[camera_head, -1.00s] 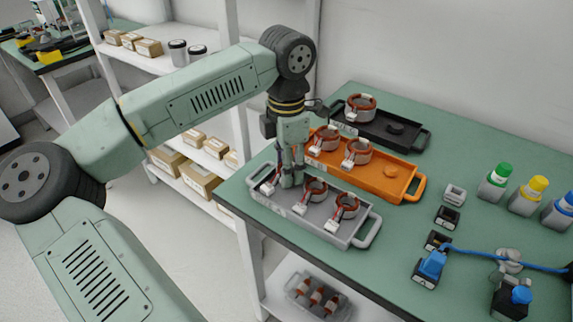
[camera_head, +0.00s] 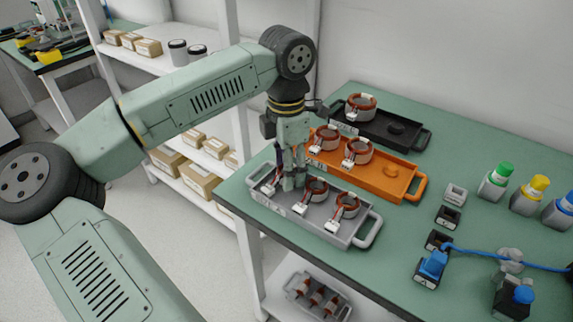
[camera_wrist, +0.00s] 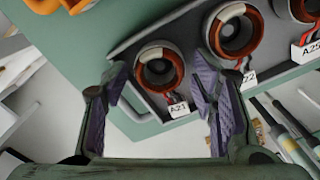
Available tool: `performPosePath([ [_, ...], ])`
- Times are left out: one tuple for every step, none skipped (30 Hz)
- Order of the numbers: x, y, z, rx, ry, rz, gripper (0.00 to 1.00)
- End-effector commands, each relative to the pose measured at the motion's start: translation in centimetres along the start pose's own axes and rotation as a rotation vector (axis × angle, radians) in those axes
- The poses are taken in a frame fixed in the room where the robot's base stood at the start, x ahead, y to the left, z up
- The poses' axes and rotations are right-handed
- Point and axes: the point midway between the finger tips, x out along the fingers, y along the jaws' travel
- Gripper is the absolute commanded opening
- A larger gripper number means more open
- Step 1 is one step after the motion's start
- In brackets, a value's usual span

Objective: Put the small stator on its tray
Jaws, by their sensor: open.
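My gripper (camera_head: 292,185) is open and points down at the left part of the grey tray (camera_head: 365,228). In the wrist view my gripper (camera_wrist: 158,70) has one finger on each side of the stator tagged A21 (camera_wrist: 171,52), with nothing clamped. This stator is a copper-red ring with a grey rim and red leads; in the head view it is largely hidden by my gripper. Two more stators, a middle one (camera_head: 316,187) and a right one (camera_head: 347,203), sit in the same tray. I cannot tell from size which is the small one.
Behind the grey tray are an orange tray (camera_head: 405,192) with two stators and a black tray (camera_head: 415,138) with one. Bottles (camera_head: 496,182), small black blocks and a blue cable are at the right. A white shelf (camera_head: 222,85) stands at the left.

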Motion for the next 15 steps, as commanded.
performPosePath([
  [0.0, 0.0, 0.0, 0.0, 0.0, 0.0, 0.52],
  [0.0, 0.0, 0.0, 0.0, 0.0, 0.0, 0.52],
  [0.0, 0.0, 0.0, 0.0, 0.0, 0.0, 0.52],
  [0.0, 0.0, 0.0, 0.0, 0.0, 0.0, 0.52],
  [0.0, 0.0, 0.0, 0.0, 0.0, 0.0, 0.52],
  [0.0, 0.0, 0.0, 0.0, 0.0, 0.0, 0.52],
  [0.0, 0.0, 0.0, 0.0, 0.0, 0.0, 0.52],
  [-0.1, 0.0, 0.0, 0.0, 0.0, 0.0, 0.52],
  [-0.1, 0.0, 0.0, 0.0, 0.0, 0.0, 0.52],
  [-0.2, 0.0, 0.0, 0.0, 0.0, 0.0, 0.52],
  [-0.3, 0.0, 0.0, 0.0, 0.0, 0.0, 0.52],
  [-0.5, 0.0, 0.0, 0.0, 0.0, 0.0, 0.52],
  [-0.7, 0.0, 0.0, 0.0, 0.0, 0.0, 0.52],
  [-0.8, 0.0, 0.0, 0.0, 0.0, 0.0, 0.52],
  [-1.1, 0.0, 0.0, 0.0, 0.0, 0.0, 0.52],
])
